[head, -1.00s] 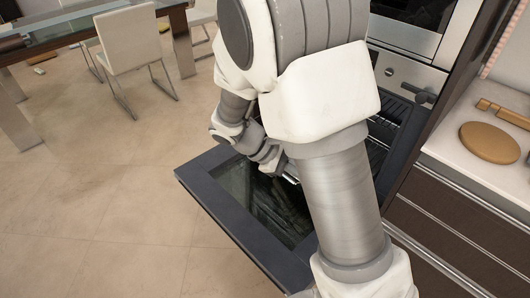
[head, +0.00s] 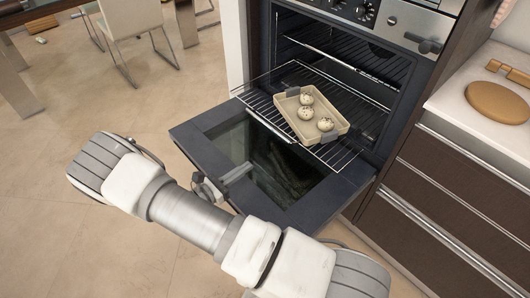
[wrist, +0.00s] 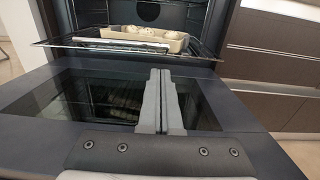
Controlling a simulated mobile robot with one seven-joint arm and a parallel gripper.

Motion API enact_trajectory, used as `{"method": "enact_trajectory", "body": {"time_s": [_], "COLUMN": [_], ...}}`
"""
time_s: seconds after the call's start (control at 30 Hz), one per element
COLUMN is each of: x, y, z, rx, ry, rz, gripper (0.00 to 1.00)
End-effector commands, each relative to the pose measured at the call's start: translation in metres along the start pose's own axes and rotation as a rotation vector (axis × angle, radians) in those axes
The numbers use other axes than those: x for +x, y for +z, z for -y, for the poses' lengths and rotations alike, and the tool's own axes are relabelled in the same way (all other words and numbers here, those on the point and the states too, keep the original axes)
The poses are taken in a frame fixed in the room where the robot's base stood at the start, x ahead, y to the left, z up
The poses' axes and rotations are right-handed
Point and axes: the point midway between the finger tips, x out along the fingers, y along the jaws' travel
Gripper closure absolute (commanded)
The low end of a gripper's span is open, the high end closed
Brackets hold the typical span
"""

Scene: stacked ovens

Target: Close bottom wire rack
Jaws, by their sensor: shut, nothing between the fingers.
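The bottom wire rack (head: 262,104) sticks partway out of the oven, above the inner end of the open door (head: 190,142). A beige baking tray (head: 337,126) with three round speckled pieces (head: 306,113) rests on it. In the wrist view the rack's front edge (wrist: 75,45) and the tray (wrist: 173,44) lie straight ahead. My gripper (head: 250,166) is shut and empty over the door glass, short of the rack and apart from it. Its fingers (wrist: 160,74) stand together in the wrist view, pointing at the rack.
Another rack (head: 345,66) sits higher inside the oven. Drawers (head: 440,195) and a counter with a round wooden board (head: 497,102) stand at the right. A chair (head: 130,18) and table are at the back left.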

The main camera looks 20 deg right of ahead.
Motion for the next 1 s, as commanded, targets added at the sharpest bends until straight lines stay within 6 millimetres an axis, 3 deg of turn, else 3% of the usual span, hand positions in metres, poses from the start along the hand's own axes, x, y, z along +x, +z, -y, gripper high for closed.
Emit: {"method": "enact_trajectory", "body": {"time_s": [0.17,0.6,0.8,1.0], "x": [0.021,0.111,0.133,0.139], "y": [-0.001,-0.002,-0.001,0.0], "z": [0.001,0.002,0.001,0.001], "rx": [-0.001,0.001,0.001,0.001], "ry": [-0.003,-0.006,-0.003,-0.002], "rz": [0.001,0.0,-0.001,-0.001], "gripper": [1.0,1.0,1.0,1.0]}}
